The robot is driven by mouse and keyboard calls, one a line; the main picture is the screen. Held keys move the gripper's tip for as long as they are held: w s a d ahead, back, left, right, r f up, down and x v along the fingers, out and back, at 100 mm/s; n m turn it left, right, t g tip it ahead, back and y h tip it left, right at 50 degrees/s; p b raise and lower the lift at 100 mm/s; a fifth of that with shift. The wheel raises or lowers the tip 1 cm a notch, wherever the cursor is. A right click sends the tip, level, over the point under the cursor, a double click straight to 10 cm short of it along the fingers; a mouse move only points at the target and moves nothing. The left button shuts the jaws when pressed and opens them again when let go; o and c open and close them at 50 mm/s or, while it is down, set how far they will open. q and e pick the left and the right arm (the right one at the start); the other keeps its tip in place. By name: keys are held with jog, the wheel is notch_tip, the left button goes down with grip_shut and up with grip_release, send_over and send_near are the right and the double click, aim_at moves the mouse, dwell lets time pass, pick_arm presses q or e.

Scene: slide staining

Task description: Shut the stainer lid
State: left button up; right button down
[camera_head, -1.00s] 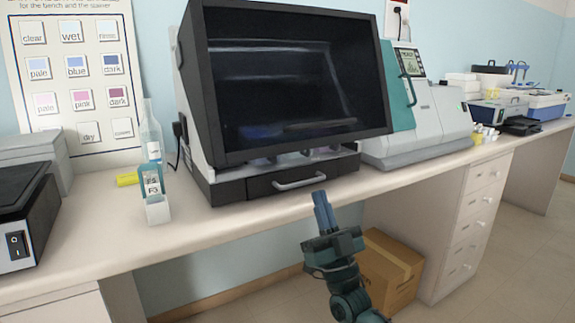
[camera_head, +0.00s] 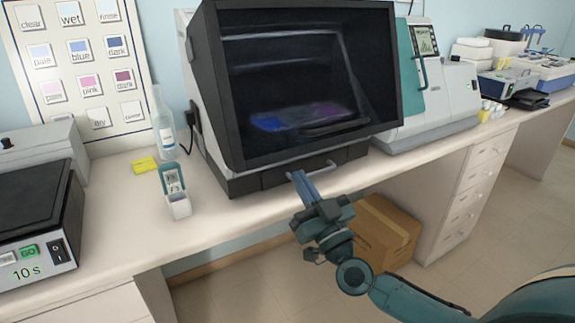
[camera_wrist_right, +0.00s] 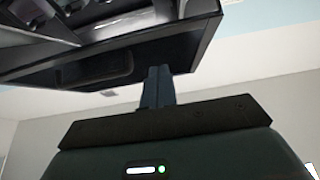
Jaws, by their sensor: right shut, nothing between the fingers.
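The stainer (camera_head: 190,85) stands on the bench, a pale body with a big dark see-through lid (camera_head: 310,75) in a black frame. The lid hangs out at the front over a black drawer with a metal handle (camera_head: 325,165). Blue and purple patches show dimly through the lid. My right gripper (camera_head: 297,176) is shut and empty in front of the drawer, below the lid's lower edge. In the right wrist view its fingers (camera_wrist_right: 158,85) point up at the lid's black lower frame (camera_wrist_right: 150,55); I cannot tell whether they touch. My left gripper is out of view.
A slide holder box (camera_head: 178,205), a bottle (camera_head: 163,130) and a yellow block (camera_head: 145,165) stand left of the stainer. A black-topped device (camera_head: 35,215) is further left. A teal and grey machine (camera_head: 440,95) stands close on the right. A cardboard box (camera_head: 385,230) is on the floor.

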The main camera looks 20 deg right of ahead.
jog(key=w, duration=0.3)
jog(key=w+b, duration=0.1)
jog(key=w, duration=0.1)
jog(key=shift+w+a, duration=0.2)
jog(key=shift+w, duration=0.2)
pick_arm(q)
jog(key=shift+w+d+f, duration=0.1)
pick_arm(e)
jog(key=shift+w, duration=0.15)
jog(key=shift+f, duration=0.1)
